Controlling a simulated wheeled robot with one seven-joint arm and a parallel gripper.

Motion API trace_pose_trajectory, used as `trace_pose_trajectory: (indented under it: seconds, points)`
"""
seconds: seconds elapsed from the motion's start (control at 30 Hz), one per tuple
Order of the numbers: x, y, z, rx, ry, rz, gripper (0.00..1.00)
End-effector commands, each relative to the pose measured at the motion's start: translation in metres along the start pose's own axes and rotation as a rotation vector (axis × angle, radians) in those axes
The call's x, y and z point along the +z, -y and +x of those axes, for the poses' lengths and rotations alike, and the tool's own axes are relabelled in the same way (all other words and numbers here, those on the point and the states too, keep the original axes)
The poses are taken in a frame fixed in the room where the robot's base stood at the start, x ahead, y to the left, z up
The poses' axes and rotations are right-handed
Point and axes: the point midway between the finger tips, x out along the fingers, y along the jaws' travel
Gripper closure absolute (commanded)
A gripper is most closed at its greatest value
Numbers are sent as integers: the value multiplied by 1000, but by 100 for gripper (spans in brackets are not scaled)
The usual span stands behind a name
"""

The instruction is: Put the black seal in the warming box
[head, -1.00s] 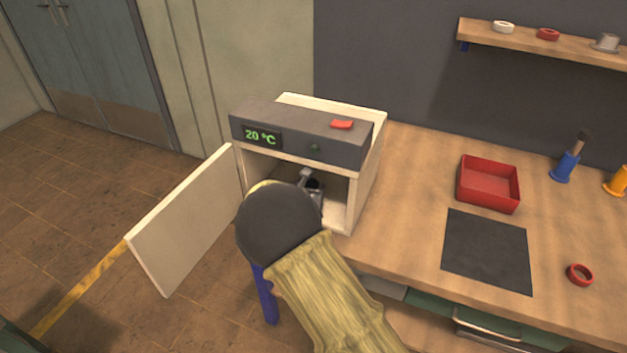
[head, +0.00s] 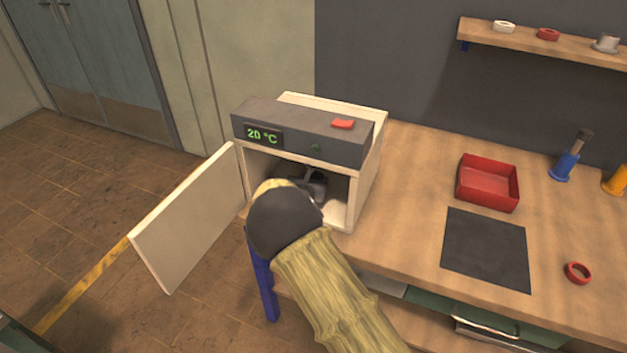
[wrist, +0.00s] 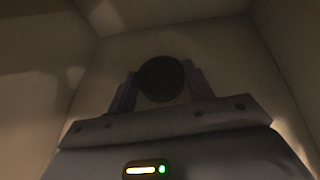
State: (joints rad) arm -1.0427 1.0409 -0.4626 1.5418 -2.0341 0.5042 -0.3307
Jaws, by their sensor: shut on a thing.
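The warming box (head: 366,172) stands on the left end of the bench with its door (head: 187,217) swung open to the left. Its display reads 20 °C. My gripper (wrist: 160,82) is inside the box, and my arm fills much of the opening in the head view. In the wrist view it is shut on the black seal (wrist: 161,78), a dark round piece between the two fingers. Pale inner walls surround it. I cannot tell whether the seal touches the box floor. The head view does not clearly show the seal.
On the bench are a red tray (head: 488,200), a dark mat (head: 486,250), a red ring (head: 578,273), a blue-handled tool (head: 566,165) and a yellow piece (head: 617,180). A shelf (head: 550,44) holds small parts. Bare bench lies between box and mat.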

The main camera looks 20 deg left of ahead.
Motion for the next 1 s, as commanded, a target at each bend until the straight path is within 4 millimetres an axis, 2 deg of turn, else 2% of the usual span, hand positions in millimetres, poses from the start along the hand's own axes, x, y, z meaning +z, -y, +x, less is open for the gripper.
trace_pose_trajectory:
  seconds: [0.17,0.2,0.3,0.7,0.87,1.0]
  points:
    - [-3,0,1,0,0,0,70]
    - [-3,-1,0,1,0,0,45]
    - [-2,-2,0,2,0,-1,27]
    - [0,-11,-7,15,0,-6,27]
    - [-2,-6,-23,9,-2,-3,27]
    - [-7,-2,-45,4,-3,-1,27]
